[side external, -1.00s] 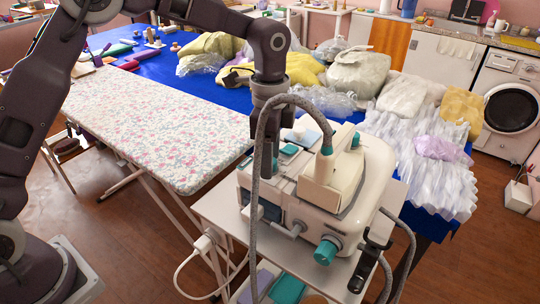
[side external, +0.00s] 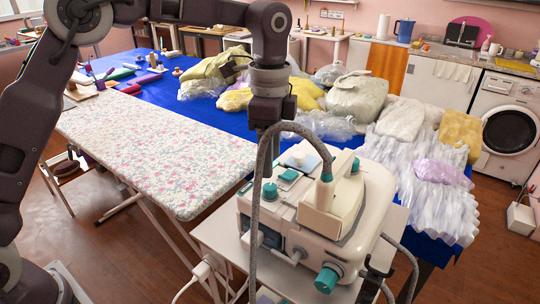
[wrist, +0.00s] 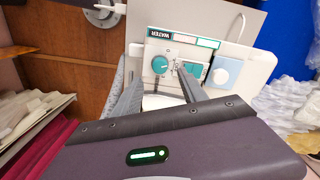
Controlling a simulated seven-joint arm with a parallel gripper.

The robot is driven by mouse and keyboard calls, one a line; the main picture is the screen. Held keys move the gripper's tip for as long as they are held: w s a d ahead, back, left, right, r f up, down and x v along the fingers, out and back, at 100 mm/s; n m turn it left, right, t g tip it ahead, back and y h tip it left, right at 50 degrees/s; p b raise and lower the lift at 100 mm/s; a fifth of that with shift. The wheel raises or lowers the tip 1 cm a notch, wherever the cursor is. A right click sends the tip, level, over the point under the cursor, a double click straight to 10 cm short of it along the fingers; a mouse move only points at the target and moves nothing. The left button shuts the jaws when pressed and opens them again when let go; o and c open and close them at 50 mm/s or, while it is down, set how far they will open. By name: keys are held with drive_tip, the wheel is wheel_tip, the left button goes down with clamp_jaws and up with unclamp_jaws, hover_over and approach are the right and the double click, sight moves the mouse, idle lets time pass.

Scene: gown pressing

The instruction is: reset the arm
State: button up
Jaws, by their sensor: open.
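My gripper (side external: 264,152) hangs pointing down above the white and teal steam station (side external: 310,225), partly behind the grey hose. In the wrist view my gripper's two fingers (wrist: 159,72) stand apart with nothing seen held between them. The fingertips appear clear of the panel.
The flowered ironing board (side external: 150,150) stands at left. Behind it is a blue table (side external: 205,115) with several bagged garments and a pile of white ruffled fabric (side external: 415,185). The station sits on a white stand (side external: 215,238). A washing machine (side external: 505,125) is at far right.

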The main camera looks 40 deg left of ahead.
drive_tip(key=s+a+r+n+t, duration=0.2)
drive_tip(key=s+a+r+n, duration=0.25)
drive_tip(key=s, duration=0.35)
drive_tip(key=s+a+r+n+t, duration=0.1)
drive_tip(key=s+a+r+n, duration=0.3)
drive_tip(key=s, duration=0.4)
drive_tip(key=s+a+f+n+t, duration=0.1)
drive_tip(key=s+n, duration=0.1)
drive_tip(key=s, duration=0.4)
drive_tip(key=s+a+f+n+t, duration=0.1)
drive_tip(key=s+f+n, duration=0.1)
drive_tip(key=s, duration=0.4)
drive_tip(key=shift+s+a+f+n+t, duration=0.15)
drive_tip(key=shift+a+f+n+t, duration=0.2)
drive_tip(key=shift+n, duration=0.2)
